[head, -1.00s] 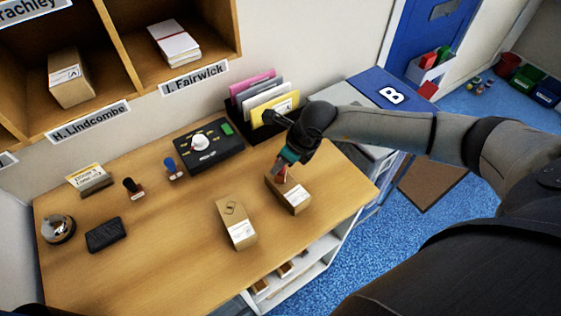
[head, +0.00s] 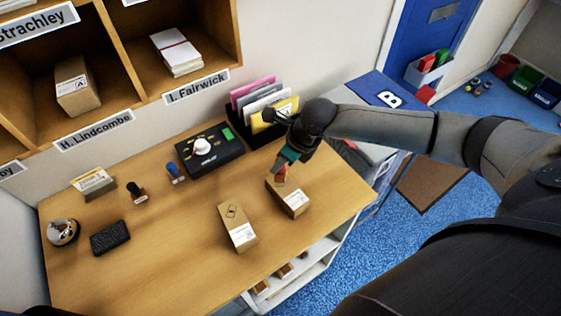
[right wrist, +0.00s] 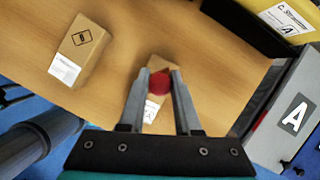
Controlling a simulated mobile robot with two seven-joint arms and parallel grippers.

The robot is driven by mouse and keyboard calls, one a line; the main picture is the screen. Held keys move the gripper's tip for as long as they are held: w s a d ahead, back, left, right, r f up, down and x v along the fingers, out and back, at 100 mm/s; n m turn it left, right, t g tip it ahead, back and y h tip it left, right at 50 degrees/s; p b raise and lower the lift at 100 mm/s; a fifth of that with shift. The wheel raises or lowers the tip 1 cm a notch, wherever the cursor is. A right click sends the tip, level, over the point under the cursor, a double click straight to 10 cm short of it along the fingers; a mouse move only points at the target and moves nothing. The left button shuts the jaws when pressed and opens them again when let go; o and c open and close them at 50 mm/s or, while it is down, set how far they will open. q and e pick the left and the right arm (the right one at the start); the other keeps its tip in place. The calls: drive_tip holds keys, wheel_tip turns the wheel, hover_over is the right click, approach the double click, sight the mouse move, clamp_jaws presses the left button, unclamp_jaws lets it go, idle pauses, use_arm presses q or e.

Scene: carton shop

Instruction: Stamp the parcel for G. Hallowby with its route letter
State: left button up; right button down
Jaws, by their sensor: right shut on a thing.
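My right gripper (head: 282,170) is shut on a red stamp (right wrist: 160,80), with the fingers pointing down over the right-hand parcel. This small brown parcel (head: 294,203) lies on the desk with a white label at its near end; it also shows in the right wrist view (right wrist: 152,97), partly hidden by the stamp and fingers. I cannot tell whether the stamp touches it. The names on both labels are too small to read. My left gripper is out of view.
A blue stamp (head: 174,172) and a dark stamp (head: 135,191) stand on the wooden desk (head: 165,255). A black pad (head: 110,237), a bell (head: 63,232), a black box (head: 209,150) and a folder rack (head: 245,128) are around them. Cubbyholes are behind.

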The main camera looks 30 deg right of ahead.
drive_tip(key=shift+r+p, duration=1.4)
drive_tip(key=shift+r, duration=0.75)
drive_tip(key=shift+f, duration=0.1)
